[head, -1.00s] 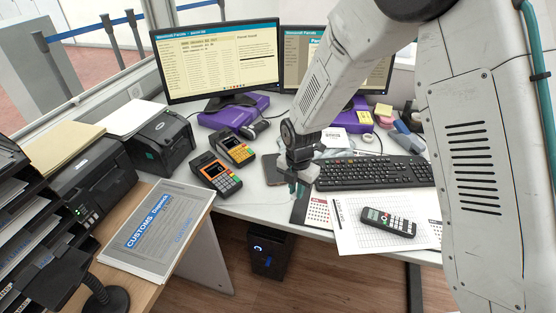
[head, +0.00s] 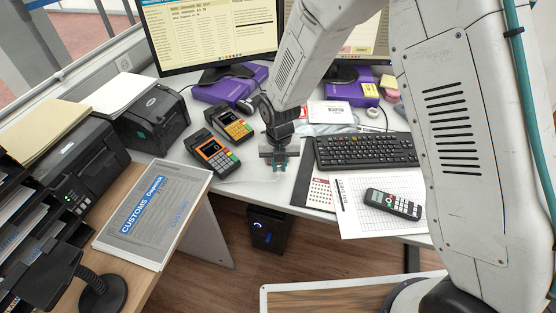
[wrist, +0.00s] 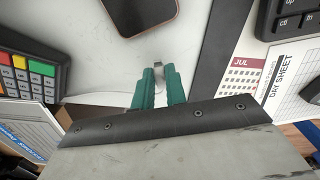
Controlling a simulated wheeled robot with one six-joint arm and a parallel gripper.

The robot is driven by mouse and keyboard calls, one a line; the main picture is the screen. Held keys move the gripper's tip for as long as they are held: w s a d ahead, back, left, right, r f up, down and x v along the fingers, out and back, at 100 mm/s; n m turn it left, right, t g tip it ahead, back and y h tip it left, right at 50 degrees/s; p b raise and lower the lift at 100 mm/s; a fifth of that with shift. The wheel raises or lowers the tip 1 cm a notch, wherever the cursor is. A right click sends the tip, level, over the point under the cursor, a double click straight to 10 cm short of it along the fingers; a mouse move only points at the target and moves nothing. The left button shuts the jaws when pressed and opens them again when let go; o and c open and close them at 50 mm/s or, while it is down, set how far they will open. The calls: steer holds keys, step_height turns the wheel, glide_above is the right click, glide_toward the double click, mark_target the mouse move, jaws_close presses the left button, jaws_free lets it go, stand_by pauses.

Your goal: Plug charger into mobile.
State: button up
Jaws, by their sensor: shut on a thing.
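The mobile (wrist: 142,12) lies flat on the white desk, its lower end at the top of the wrist view. In the head view my arm hides it. My gripper (wrist: 157,75) has green fingers and is shut on the charger plug (wrist: 158,64), whose small metallic tip shows between the fingertips. The tip points toward the mobile's lower end with a gap of bare desk between them. In the head view my gripper (head: 279,166) is low over the desk near its front edge. The plug is too small to make out there.
Two card terminals (head: 214,153) stand left of my gripper. A black keyboard (head: 365,151) and a calendar sheet (head: 319,193) are to its right. A handheld phone (head: 393,204) lies on a day sheet. Monitors (head: 208,35) stand behind. The desk's front edge is close.

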steer(key=shift+f, duration=0.85)
steer(key=shift+w+f, duration=0.1)
steer(key=shift+w, duration=0.55)
steer(key=shift+d, duration=0.15)
steer(key=shift+w, duration=0.8)
stand_by(0.5)
steer(key=o, duration=0.8)
steer(key=shift+o, duration=0.2)
step_height(320, 180, up, 8)
steer(key=shift+f, duration=0.15)
